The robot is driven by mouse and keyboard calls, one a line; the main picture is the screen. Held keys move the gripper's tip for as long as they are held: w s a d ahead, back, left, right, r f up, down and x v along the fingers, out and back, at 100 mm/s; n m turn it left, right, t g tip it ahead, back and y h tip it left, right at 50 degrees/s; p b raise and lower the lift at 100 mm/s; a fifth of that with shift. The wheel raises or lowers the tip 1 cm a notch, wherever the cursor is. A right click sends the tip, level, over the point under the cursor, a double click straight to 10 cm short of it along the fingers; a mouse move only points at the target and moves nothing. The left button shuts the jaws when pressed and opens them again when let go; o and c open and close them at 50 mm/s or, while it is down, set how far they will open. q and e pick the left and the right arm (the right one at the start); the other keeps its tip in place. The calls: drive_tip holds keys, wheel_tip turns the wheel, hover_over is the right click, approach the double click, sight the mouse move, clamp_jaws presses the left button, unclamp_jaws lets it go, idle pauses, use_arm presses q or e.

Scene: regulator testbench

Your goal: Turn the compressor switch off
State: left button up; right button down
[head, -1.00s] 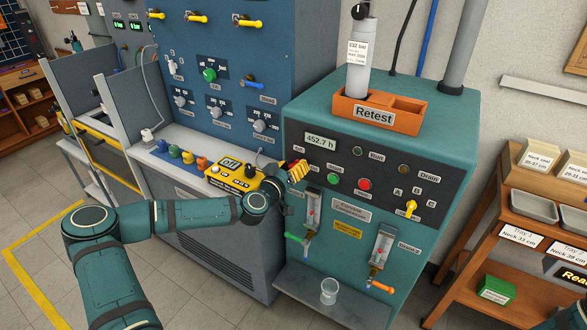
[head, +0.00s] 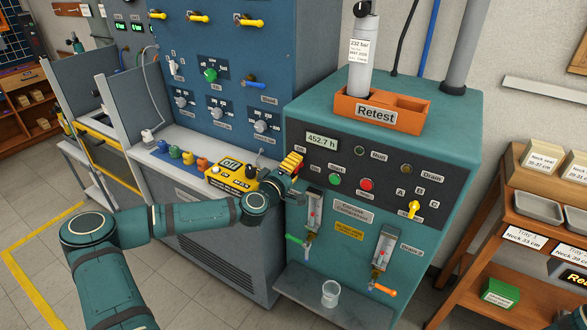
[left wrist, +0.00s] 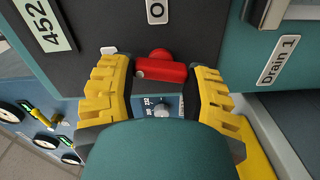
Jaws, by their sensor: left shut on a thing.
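The compressor (head: 385,110) is the teal cabinet with a dark control panel. Its red switch handle (left wrist: 160,67) shows in the left wrist view, lying crosswise below a white "O" label (left wrist: 157,10). In the head view the gripper hides the handle. My right gripper is not in view.
Green start button (head: 335,180) and red stop button (head: 366,184) sit right of the gripper. A yellow selector (head: 414,208) is farther right. Below are two gauge tubes and a glass (head: 330,294) on a shelf. A yellow box (head: 231,175) stands on the bench behind my left wrist.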

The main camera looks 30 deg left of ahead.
use_arm(q)
drive_tip(key=shift+n, duration=1.1)
drive_tip(key=o, duration=1.2)
drive_tip(key=s, duration=1.2)
drive_tip(key=shift+a, duration=0.15)
